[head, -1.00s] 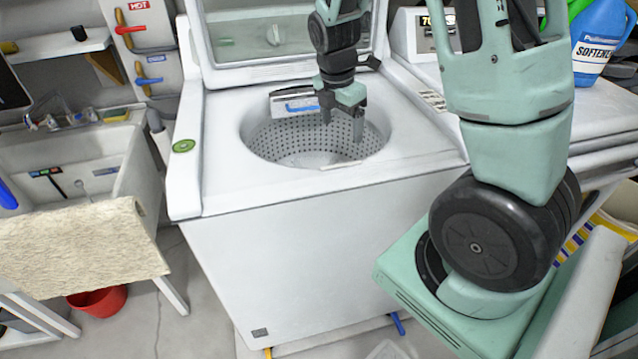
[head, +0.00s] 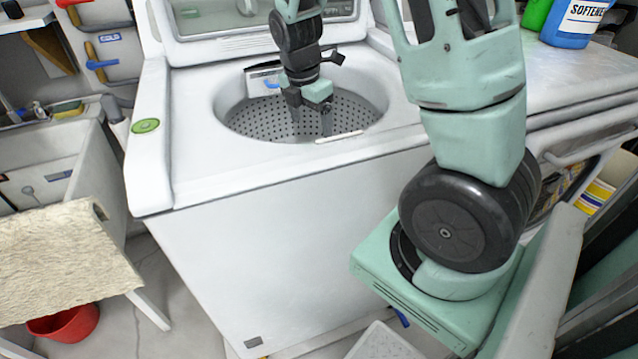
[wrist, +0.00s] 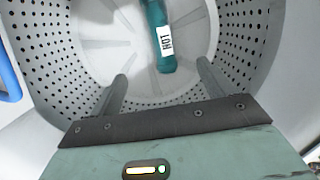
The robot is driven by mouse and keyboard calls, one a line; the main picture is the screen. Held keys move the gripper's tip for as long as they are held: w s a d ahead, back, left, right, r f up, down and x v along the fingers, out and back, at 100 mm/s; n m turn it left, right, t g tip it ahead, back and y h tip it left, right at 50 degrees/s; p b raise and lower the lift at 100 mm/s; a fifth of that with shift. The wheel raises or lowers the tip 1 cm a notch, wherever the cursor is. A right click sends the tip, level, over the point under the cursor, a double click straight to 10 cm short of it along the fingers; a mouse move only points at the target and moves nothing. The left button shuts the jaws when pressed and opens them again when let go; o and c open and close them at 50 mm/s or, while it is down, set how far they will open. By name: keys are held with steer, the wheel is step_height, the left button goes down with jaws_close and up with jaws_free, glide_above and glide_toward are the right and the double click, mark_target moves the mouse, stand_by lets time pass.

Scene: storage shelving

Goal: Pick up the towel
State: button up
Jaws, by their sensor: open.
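A beige, rough-textured cloth that looks like the towel (head: 62,258) hangs flat over the front of the sink at the lower left of the head view. My gripper (head: 309,118) points down into the washer's open tub, well to the right of and apart from the cloth. In the wrist view my gripper (wrist: 162,72) has its two fingers spread with nothing between them. The cloth does not show in the wrist view. A teal cylinder with a white "HOT" label (wrist: 166,42) shows beyond the fingertips, against the tub.
The white washer (head: 270,220) has its lid raised; its perforated tub wall (wrist: 60,60) surrounds my fingers. A sink (head: 40,150) stands left, with a red bucket (head: 65,325) below. A blue softener bottle (head: 572,25) stands at the upper right. Some floor is clear between sink and washer.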

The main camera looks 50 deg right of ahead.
steer(key=f, duration=0.4)
steer(key=d+f+b, duration=0.1)
steer(key=f, duration=0.6)
steer(key=shift+d+f+b, duration=0.3)
steer(key=shift+d+b, duration=0.05)
steer(key=shift+d, duration=0.05)
steer(key=shift+d+f+b, duration=0.15)
steer(key=shift+d+f, duration=0.05)
steer(key=shift+f, duration=0.8)
steer(key=shift+d+f+b, duration=0.1)
steer(key=shift+d+f, duration=0.1)
steer(key=shift+f, duration=0.75)
steer(key=shift+d+f+b, duration=0.15)
steer(key=shift+d+f, duration=0.05)
steer(key=shift+f, duration=0.8)
steer(key=c, duration=1.2)
